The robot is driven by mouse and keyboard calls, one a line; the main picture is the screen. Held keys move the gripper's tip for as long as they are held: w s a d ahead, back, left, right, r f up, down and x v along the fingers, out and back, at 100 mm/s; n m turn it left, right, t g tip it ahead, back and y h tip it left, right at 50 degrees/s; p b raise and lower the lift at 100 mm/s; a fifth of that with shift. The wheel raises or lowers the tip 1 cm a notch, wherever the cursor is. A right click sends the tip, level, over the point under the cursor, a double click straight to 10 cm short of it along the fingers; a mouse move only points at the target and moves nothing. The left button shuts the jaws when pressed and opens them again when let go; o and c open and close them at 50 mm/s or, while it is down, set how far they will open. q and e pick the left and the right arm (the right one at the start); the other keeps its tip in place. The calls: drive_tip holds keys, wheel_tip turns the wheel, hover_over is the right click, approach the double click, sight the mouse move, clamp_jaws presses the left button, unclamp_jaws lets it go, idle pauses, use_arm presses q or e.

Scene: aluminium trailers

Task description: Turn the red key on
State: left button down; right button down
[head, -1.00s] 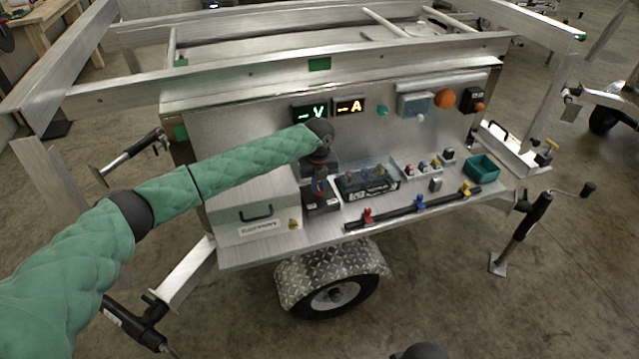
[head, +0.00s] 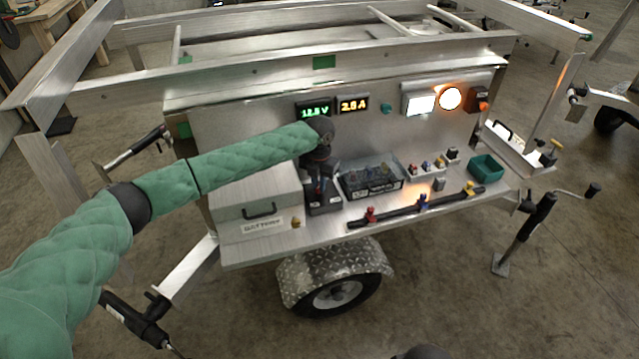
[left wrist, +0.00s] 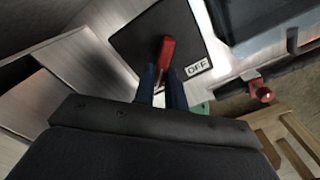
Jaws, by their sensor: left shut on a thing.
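The red key (left wrist: 167,50) stands on a dark switch plate (left wrist: 150,35) with an OFF label beside it. My left gripper (left wrist: 162,88), with blue fingers, is shut on the red key. In the head view, my left gripper (head: 320,186) reaches down to the black switch box (head: 324,206) on the trailer's shelf. The key is mostly hidden there by the gripper. The voltage display (head: 314,111) reads about 12.8 V and the current display (head: 353,104) about 2.8 A. The white lamp (head: 420,104) and the round orange lamp (head: 450,98) are lit.
A grey battery box (head: 262,205) stands left of the switch box. A black bar with coloured clamps (head: 398,212) lies along the front edge. A green bin (head: 486,167) is at the right.

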drive_tip(key=shift+w+r, duration=0.2)
drive_tip(key=shift+w, duration=0.05)
use_arm(q)
drive_tip(key=c, duration=1.4)
unclamp_jaws()
drive_tip(key=shift+c, duration=0.2)
drive_tip(key=shift+r, duration=0.15)
use_arm(e)
drive_tip(key=shift+f, duration=0.1)
